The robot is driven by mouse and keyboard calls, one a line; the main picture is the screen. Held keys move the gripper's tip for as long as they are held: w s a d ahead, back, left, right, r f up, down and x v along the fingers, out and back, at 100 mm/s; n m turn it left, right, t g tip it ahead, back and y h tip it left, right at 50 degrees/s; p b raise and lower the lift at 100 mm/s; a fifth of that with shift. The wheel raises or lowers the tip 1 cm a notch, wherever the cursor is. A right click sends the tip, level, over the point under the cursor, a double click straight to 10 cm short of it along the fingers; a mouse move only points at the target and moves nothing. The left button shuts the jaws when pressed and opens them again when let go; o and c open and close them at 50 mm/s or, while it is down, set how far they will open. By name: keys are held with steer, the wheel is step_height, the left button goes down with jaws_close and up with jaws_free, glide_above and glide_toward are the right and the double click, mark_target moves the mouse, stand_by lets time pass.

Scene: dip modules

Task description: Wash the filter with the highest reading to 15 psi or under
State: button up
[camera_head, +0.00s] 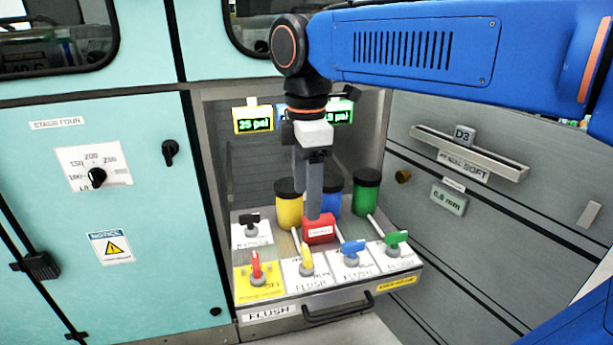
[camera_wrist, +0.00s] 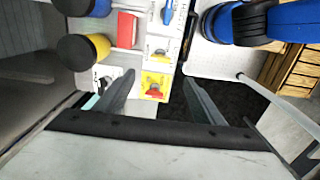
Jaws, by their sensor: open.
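The flush panel (camera_head: 283,290) has a row of red (camera_head: 256,266), yellow (camera_head: 306,261), blue (camera_head: 351,251) and green (camera_head: 396,241) valve handles, with a black handle (camera_head: 252,226) behind the red one. Behind stand yellow (camera_head: 288,209), blue (camera_head: 333,197) and green (camera_head: 367,195) filter canisters. The yellow display (camera_head: 254,121) reads 25 psi; the green display (camera_head: 340,112) is partly covered, its first digit unclear. Another display is mostly hidden by my arm. My gripper (camera_head: 307,205) is open and empty, pointing down; in the wrist view the red handle (camera_wrist: 154,91) lies between its fingertips.
A red block (camera_head: 319,229) stands between the canisters and the handles. A drawer handle (camera_head: 338,309) projects in front, marked FLUSH. A teal cabinet (camera_head: 130,215) is at left and grey panels (camera_head: 490,215) at right, close around the recess.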

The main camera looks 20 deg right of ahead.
steer(key=shift+r, duration=1.5)
steer(key=s+d+f+m+t, duration=0.2)
steer(key=s+d+f+m, duration=0.3)
steer(key=d+f+m, duration=0.2)
steer(key=s+d+f+m+t, duration=0.2)
steer(key=s+d+f+m, duration=0.3)
steer(key=f+m, duration=0.5)
step_height(320, 180, down, 2)
steer(key=shift+d+m+t, duration=0.4)
steer(key=shift+d, duration=0.55)
